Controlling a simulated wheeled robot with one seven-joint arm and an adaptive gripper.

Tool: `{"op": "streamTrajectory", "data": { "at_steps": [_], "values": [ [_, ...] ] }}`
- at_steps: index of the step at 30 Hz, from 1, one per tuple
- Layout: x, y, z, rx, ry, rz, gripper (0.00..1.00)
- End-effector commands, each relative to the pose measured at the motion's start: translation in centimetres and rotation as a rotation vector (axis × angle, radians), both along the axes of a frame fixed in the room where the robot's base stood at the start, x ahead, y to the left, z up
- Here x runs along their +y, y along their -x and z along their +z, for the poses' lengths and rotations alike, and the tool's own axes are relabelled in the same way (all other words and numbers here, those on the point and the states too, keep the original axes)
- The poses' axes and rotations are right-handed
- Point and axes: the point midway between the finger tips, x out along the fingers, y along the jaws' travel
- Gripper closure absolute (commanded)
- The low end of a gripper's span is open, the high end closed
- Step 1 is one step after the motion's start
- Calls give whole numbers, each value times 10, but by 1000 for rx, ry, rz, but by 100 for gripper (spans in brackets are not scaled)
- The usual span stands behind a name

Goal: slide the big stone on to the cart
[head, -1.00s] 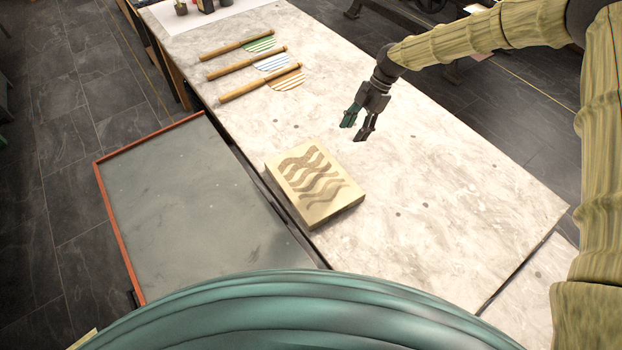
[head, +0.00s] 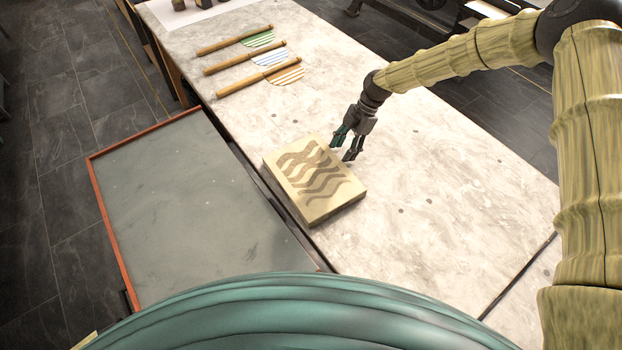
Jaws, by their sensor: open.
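The big stone (head: 345,197) is a pale yellow slab with brown wavy bands on its top. It lies flat on the marbled table (head: 440,210), near the table's left edge. The cart (head: 185,205) has a grey top with an orange-red rim on its far and left sides. It stands to the left of the table, with a dark narrow gap between them. My gripper (head: 341,152) is open and empty, pointing down close to the stone's far right corner. I cannot tell whether its fingertips touch the stone.
Several wooden-handled tools with striped, fan-shaped ends (head: 236,73) lie farther back on the table. A white sheet with small pots (head: 178,5) is at the far end. The cart top is bare. The table right of the stone is clear.

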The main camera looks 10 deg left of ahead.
Motion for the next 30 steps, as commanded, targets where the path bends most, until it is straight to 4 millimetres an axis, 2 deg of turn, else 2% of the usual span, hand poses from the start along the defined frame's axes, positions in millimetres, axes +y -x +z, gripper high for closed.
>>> {"op": "streamTrajectory", "data": {
  "at_steps": [15, 30],
  "values": [
    [2, 1, -3, 1, -1, 0, 50],
    [21, 22, -4, 4, -2, 2, 50]
  ]
}}
